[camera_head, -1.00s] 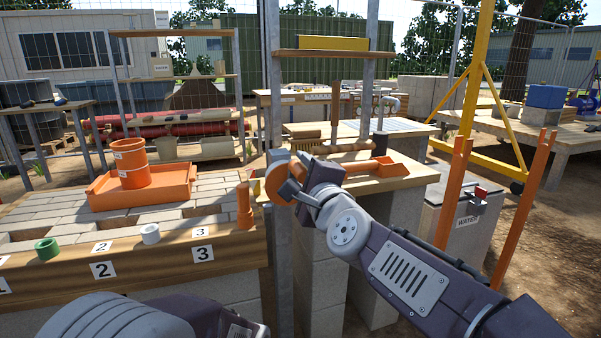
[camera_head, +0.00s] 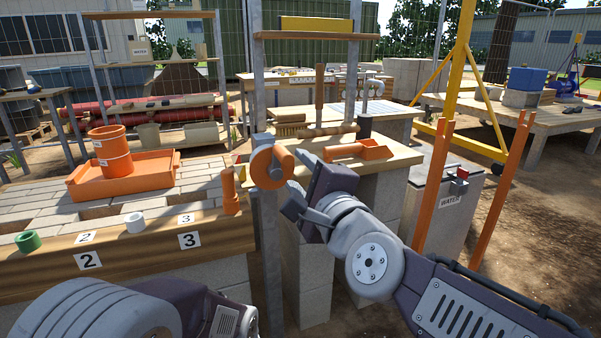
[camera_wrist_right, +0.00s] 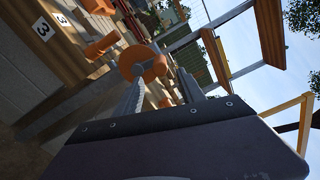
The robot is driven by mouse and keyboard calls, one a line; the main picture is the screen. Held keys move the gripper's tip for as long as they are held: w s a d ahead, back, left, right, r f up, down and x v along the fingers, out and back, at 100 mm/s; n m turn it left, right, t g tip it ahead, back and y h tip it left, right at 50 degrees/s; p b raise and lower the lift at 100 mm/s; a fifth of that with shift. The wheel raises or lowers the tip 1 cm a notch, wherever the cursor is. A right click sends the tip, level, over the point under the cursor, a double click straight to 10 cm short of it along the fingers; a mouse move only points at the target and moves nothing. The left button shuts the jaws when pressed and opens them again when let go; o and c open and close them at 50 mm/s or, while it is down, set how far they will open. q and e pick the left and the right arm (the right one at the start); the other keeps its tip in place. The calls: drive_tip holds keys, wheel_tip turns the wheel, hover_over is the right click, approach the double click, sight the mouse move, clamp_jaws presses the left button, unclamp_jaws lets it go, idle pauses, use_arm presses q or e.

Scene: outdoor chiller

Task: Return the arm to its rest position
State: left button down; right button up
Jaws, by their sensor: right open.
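My right gripper (camera_head: 296,204) is at the middle of the head view, below and to the right of an orange ring (camera_head: 271,166). The ring is at the grey metal post by the end of the wooden bench. In the right wrist view the same ring (camera_wrist_right: 143,62) shows beyond the two spread fingers, with nothing held between them. The right gripper is open and looks clear of the ring. Part of my left arm shows at the bottom left of the head view, but its fingertips are out of the picture.
An orange bucket (camera_head: 113,152) stands in an orange tray (camera_head: 80,184) on the paved bench. An orange upright piece (camera_head: 230,192) stands at the bench end. Orange posts (camera_head: 433,190) stand at right.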

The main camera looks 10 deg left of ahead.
drive_tip(key=w+d+f+m+h+p, duration=0.1)
drive_tip(key=w+d+h+p, duration=0.25)
drive_tip(key=d, duration=0.25)
drive_tip(key=w+d+m+h+p, duration=0.2)
drive_tip(key=w+d+p, duration=0.1)
drive_tip(key=w+d, duration=0.3)
drive_tip(key=s+d+f+n+g+h+p, duration=0.3)
drive_tip(key=d+f+n+g+p, duration=0.1)
drive_tip(key=d+f, duration=0.8)
drive_tip(key=s+d+f+n+g+h+p, duration=0.1)
drive_tip(key=s+d+f+n+g, duration=0.2)
drive_tip(key=s+f+n+g, duration=0.5)
drive_tip(key=s+d+f+n+g+p, duration=0.15)
drive_tip(key=s+f+n, duration=0.45)
drive_tip(key=s+f, duration=0.6)
wheel_tip(320, 180, up, 40)
drive_tip(key=s+p, duration=0.2)
drive_tip(key=p, duration=3.5)
drive_tip(key=shift+d+r+m, duration=0.15)
drive_tip(key=shift+d+m, duration=0.15)
drive_tip(key=shift+d, duration=0.05)
